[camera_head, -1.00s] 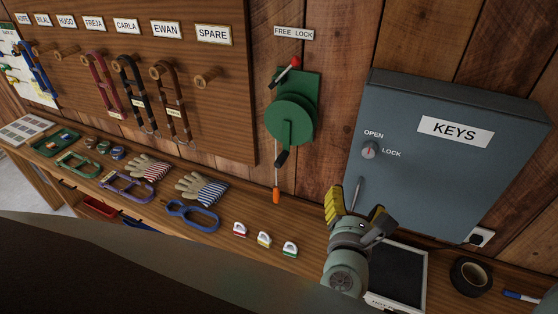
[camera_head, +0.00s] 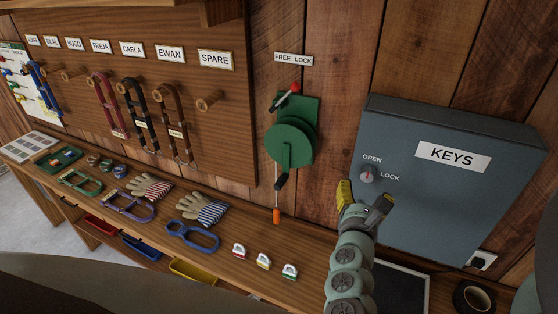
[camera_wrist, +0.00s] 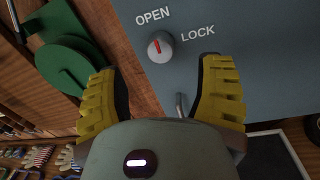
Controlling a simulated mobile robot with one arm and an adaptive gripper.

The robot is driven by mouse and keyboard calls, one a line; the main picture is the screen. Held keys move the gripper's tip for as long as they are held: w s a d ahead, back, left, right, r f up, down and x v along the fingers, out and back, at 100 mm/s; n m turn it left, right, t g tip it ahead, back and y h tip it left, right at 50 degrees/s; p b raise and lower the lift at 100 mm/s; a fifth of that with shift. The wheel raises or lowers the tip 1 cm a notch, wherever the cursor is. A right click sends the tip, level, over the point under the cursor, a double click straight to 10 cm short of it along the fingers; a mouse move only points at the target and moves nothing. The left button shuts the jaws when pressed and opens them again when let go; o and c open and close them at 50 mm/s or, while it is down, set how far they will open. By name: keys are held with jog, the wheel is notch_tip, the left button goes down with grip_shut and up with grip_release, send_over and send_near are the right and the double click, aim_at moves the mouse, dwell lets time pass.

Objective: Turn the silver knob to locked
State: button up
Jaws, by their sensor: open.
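The silver knob (camera_head: 368,175) is on the front of the grey key cabinet (camera_head: 440,195), at its left side. It also shows in the wrist view (camera_wrist: 160,46), with a red mark that points up toward the OPEN label (camera_wrist: 152,16). The LOCK label (camera_wrist: 198,32) is to the right of the knob. My gripper (camera_head: 364,200) is open and empty, just below the knob in the head view. In the wrist view its two yellow fingers (camera_wrist: 160,90) are spread wide, and the knob shows beyond and between them, apart from both.
A green crank wheel (camera_head: 290,145) is on the wall left of the cabinet, below a FREE LOCK sign. A thin metal handle (camera_wrist: 180,105) shows below the knob. The bench (camera_head: 215,262) holds gloves, halters and several small tags. A black tape roll (camera_head: 473,297) lies at right.

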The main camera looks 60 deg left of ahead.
aim_at(368, 178)
jog(key=shift+p+x, duration=0.7)
jog(key=shift+x, duration=2.55)
jog(key=shift+d, duration=0.1)
jog(key=shift+c, duration=0.2)
jog(key=shift+f, duration=0.1)
grip_shut()
